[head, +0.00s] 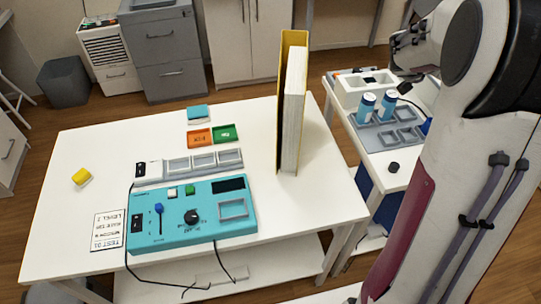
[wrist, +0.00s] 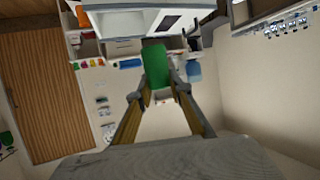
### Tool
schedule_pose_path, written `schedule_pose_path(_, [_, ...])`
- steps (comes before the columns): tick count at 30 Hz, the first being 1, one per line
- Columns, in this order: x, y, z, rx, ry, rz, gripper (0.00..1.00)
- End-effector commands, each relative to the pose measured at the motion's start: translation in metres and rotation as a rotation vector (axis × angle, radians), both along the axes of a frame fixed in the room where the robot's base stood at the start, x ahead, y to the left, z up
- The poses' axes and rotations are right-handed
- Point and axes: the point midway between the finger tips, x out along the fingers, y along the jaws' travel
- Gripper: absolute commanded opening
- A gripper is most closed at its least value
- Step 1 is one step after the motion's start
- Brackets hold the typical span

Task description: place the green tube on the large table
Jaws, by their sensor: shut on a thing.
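The green tube (wrist: 155,62) shows in the wrist view between the fingertips of my gripper (wrist: 157,92), which is shut on it. The tube stands out beyond the fingertips. In the head view the end of my arm is at the upper right, above the small side table, and the tube cannot be made out there. The large white table (head: 75,230) fills the left and middle of the head view. My gripper is off to its right.
The side table holds blue-white tubes (head: 366,105). The table's left part is mostly clear.

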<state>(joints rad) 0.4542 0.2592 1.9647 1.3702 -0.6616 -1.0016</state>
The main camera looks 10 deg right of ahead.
Motion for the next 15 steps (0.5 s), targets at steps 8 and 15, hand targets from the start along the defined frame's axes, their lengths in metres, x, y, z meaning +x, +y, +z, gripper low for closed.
schedule_pose_path(8, [-0.019, 0.007, 0.028, -0.001, 0.0, 0.133, 0.05])
schedule_pose_path(15, [-0.038, 0.019, 0.035, 0.0, 0.001, 0.227, 0.05])
